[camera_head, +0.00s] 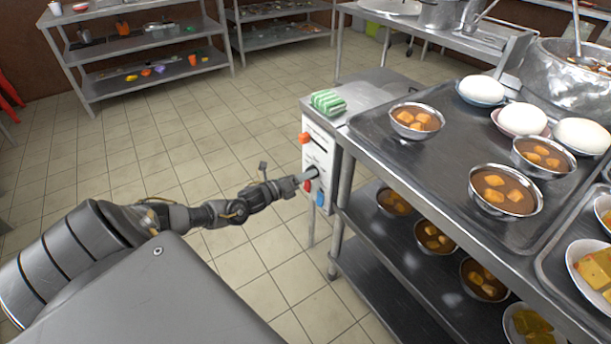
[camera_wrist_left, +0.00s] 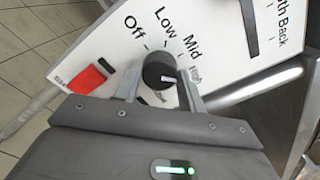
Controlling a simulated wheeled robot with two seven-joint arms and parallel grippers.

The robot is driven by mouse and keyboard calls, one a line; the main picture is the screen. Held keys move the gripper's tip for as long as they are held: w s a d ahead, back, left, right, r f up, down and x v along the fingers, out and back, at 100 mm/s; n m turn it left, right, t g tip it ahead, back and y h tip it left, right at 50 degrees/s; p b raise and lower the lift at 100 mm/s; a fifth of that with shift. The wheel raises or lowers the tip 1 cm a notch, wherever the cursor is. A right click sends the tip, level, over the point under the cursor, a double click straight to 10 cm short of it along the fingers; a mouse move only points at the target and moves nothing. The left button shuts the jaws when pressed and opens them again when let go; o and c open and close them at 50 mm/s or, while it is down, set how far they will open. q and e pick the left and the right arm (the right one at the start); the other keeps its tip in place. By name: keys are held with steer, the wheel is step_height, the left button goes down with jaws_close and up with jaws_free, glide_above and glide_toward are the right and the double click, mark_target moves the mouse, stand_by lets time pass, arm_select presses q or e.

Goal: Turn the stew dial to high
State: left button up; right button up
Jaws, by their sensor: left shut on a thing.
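The stew dial (camera_wrist_left: 157,68) is a round black knob with a white mark, on a white panel (camera_wrist_left: 125,30) printed Off, Low, Mid and High. The white mark sits on the knob's right side, facing roughly the High label (camera_wrist_left: 195,74). My left gripper (camera_wrist_left: 160,88) is shut on the dial, one finger at each side. In the head view my left gripper (camera_head: 306,176) reaches from the left to the front of the white control box (camera_head: 321,142), where the fingers partly hide the dial. My right gripper is not in view.
A red switch (camera_wrist_left: 88,79) is left of the dial. A green-striped cloth (camera_head: 327,102) lies on top of the counter. To the right, a metal cart (camera_head: 362,125) carries bowls of stew and white buns. The tiled floor (camera_head: 150,160) at left is clear.

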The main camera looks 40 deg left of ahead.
arm_select(q)
steer(key=shift+f, duration=0.1)
steer(key=o, duration=1)
steer(key=shift+s, duration=0.1)
steer(key=p+v, duration=0.1)
steer(key=v, duration=0.9)
steer(key=shift+s+a, duration=0.1)
steer(key=shift+s, duration=0.25)
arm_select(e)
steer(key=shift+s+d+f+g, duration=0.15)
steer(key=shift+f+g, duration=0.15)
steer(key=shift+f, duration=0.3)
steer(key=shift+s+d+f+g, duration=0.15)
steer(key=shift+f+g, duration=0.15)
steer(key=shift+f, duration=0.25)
